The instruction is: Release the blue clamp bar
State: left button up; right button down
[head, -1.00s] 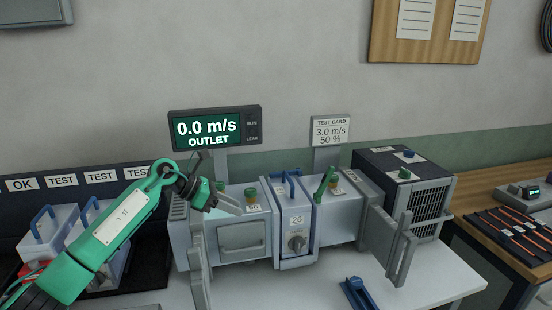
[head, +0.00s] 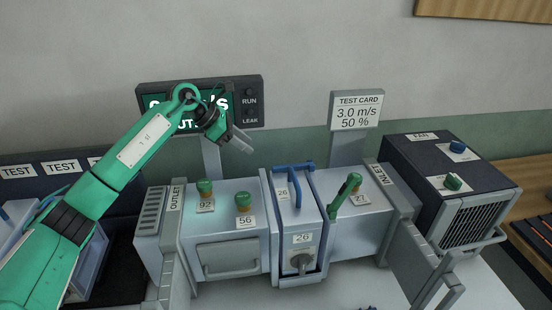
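The blue clamp bar (head: 292,167) lies across the top of the narrow middle damper box (head: 301,240), which is labelled 26 and has a round knob on its front. A green lever (head: 344,194) stands tilted just right of that box. My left gripper (head: 245,141) is in the air above and left of the bar, in front of the display, touching nothing and holding nothing that shows. The gap between its fingers is too small to judge. My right gripper is not in view.
A display (head: 249,100), partly hidden by my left arm, and a test card (head: 357,110) stand behind. The dark fan box (head: 445,180) is at right. Grey gate arms (head: 425,275) stick out in front.

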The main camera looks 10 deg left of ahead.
aim_at(278, 166)
pick_arm(q)
jog(key=p+x, duration=0.3)
jog(key=x, duration=0.8)
jog(key=shift+d+p, duration=0.1)
jog(key=shift+p, duration=0.25)
jog(key=shift+w+d+f, duration=0.2)
jog(key=shift+d+f, duration=0.1)
jog(key=shift+f, duration=0.15)
jog(key=shift+r, duration=0.1)
grip_shut()
